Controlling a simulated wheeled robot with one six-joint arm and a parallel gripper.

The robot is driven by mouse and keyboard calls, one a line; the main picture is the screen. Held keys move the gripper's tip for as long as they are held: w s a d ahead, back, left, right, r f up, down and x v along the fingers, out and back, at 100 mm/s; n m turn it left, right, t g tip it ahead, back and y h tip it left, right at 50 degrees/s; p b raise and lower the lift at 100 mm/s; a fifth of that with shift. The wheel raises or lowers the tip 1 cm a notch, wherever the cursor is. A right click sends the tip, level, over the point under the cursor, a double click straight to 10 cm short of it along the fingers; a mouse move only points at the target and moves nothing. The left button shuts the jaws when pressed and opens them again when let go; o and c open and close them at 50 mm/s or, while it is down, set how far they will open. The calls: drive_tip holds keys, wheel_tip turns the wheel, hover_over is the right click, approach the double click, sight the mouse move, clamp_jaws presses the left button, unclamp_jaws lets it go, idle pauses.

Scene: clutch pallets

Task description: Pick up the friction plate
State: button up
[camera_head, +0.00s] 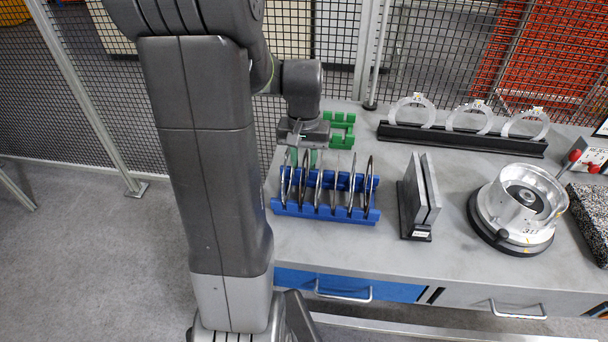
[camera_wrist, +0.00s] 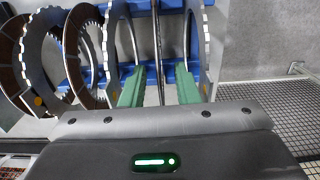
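Several thin ring-shaped plates stand upright in a blue rack (camera_head: 325,212) on the bench. In the wrist view, brown-faced friction plates (camera_wrist: 84,50) with toothed edges stand at the left, beside grey steel-looking rings. My gripper (camera_head: 303,157) points down over the rack's left-hand part in the head view. In the wrist view its two green fingers (camera_wrist: 160,84) are spread apart, and a thin plate (camera_wrist: 157,45) shows edge-on between them. I cannot tell that plate's face or whether either finger touches it. My wrist housing hides the lower part of that view.
A green rack (camera_head: 343,130) stands behind the blue one. To the right are a black stand with grey plates (camera_head: 419,200), a round metal housing (camera_head: 522,200) and a black rail (camera_head: 460,138) holding clear rings. Mesh fencing (camera_head: 330,35) runs behind the bench.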

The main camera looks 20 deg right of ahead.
drive_tip(key=shift+f, duration=0.5)
drive_tip(key=shift+c, duration=0.2)
clamp_jaws()
wheel_tip(320, 180, up, 10)
drive_tip(key=shift+r+b, duration=0.1)
drive_tip(key=shift+b, duration=0.35)
